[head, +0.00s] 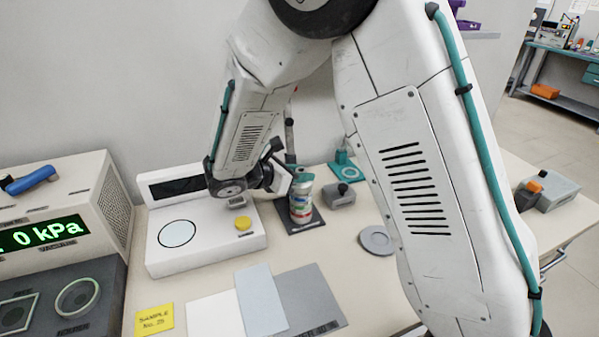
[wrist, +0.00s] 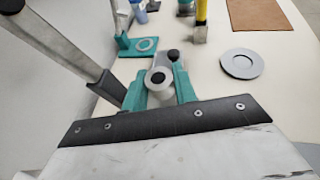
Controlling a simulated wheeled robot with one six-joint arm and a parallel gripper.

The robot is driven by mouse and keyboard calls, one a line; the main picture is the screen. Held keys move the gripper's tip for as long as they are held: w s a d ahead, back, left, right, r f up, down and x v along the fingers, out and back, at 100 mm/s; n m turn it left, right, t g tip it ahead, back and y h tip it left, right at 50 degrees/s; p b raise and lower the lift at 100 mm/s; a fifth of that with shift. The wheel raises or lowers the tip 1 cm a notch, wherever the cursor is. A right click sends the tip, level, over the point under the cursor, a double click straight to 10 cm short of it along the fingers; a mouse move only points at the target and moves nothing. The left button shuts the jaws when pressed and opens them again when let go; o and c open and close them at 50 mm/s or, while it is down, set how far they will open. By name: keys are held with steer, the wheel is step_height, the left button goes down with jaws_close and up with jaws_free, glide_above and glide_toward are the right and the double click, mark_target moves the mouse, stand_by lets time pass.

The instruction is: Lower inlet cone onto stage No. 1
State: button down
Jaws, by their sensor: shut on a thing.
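My gripper (head: 297,180) is at the stack of stages, with its fingers at the stack's top end. In the wrist view its two teal fingers (wrist: 160,84) are shut on the inlet cone (wrist: 159,92), a pale round piece with a dark opening on top. The stack (head: 301,205) stands upright with coloured bands on a dark base plate (head: 292,228). The cone is over the top of the stack; I cannot tell whether it touches stage No. 1. The stack is hidden below the cone and gripper in the wrist view.
A grey block with a black knob (head: 341,195) stands close right of the stack. A teal stand (head: 345,170) is behind it. A grey disc (head: 377,240) lies to the right. A white instrument with a yellow button (head: 243,223) is at the left. Flat sheets (head: 261,298) lie in front.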

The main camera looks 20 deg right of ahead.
steer(key=c, duration=1)
jaws_free()
steer(key=shift+c, duration=0.2)
steer(key=v, duration=0.8)
steer(key=s+d+r+m+y, duration=0.3)
steer(key=s+m+y, duration=0.1)
steer(key=s+m, duration=0.3)
steer(key=s+d+r+m+g+y, duration=0.1)
steer(key=s+d+r+m+y, duration=0.3)
steer(key=s+m, duration=0.3)
steer(key=s+d+r+m+g+y, duration=0.1)
steer(key=s+d+r+m+y, duration=0.2)
steer(key=s, duration=1.2)
steer(key=m+y, duration=0.2)
steer(key=m, duration=0.2)
steer(key=shift+d+r, duration=0.15)
steer(key=shift+r, duration=0.15)
